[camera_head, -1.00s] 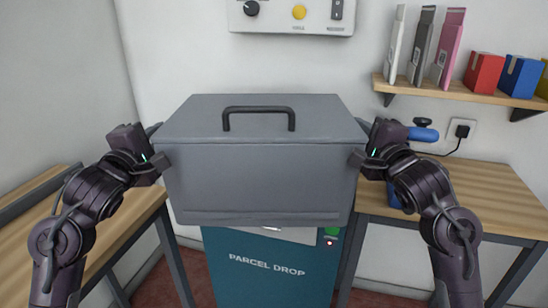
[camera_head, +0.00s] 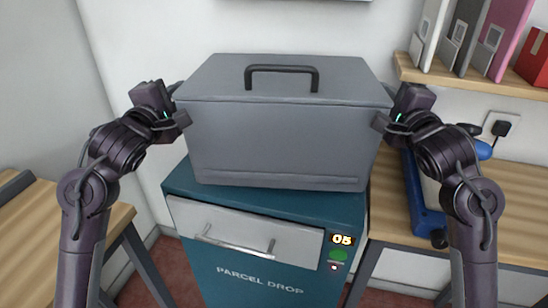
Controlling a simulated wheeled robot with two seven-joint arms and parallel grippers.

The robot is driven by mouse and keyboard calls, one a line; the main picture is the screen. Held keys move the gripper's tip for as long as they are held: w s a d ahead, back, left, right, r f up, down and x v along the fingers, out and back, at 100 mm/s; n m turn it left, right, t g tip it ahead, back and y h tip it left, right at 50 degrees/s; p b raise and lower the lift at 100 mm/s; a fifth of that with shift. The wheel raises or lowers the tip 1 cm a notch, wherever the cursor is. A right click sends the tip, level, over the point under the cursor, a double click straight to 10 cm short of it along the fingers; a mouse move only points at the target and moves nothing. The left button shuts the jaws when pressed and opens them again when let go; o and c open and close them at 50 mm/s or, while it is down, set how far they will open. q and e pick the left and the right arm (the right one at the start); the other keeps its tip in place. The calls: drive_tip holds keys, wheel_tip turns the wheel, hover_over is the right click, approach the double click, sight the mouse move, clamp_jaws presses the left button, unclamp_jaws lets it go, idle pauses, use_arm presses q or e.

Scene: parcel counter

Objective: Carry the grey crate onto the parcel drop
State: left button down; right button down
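The grey crate (camera_head: 275,140) has a lid with a black handle and shows in the middle of the head view. My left gripper (camera_head: 180,105) is at its left side and my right gripper (camera_head: 388,108) is at its right side, both at the upper edge. Both look shut on the crate, though the fingertips are partly hidden. The teal parcel drop (camera_head: 260,282) stands below and behind the crate's lower edge. Its top is partly covered by the crate. I cannot tell whether the crate touches the top or hangs just above it.
The parcel drop has a grey drawer front (camera_head: 245,232), a display reading 05 and a green button (camera_head: 338,255). A wooden table (camera_head: 395,210) with a blue device (camera_head: 425,200) stands at right. A shelf (camera_head: 470,80) holds binders. Another wooden table (camera_head: 60,235) is at left.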

use_arm(q)
drive_tip(key=shift+r, duration=0.2)
use_arm(e)
drive_tip(key=shift+r, duration=0.3)
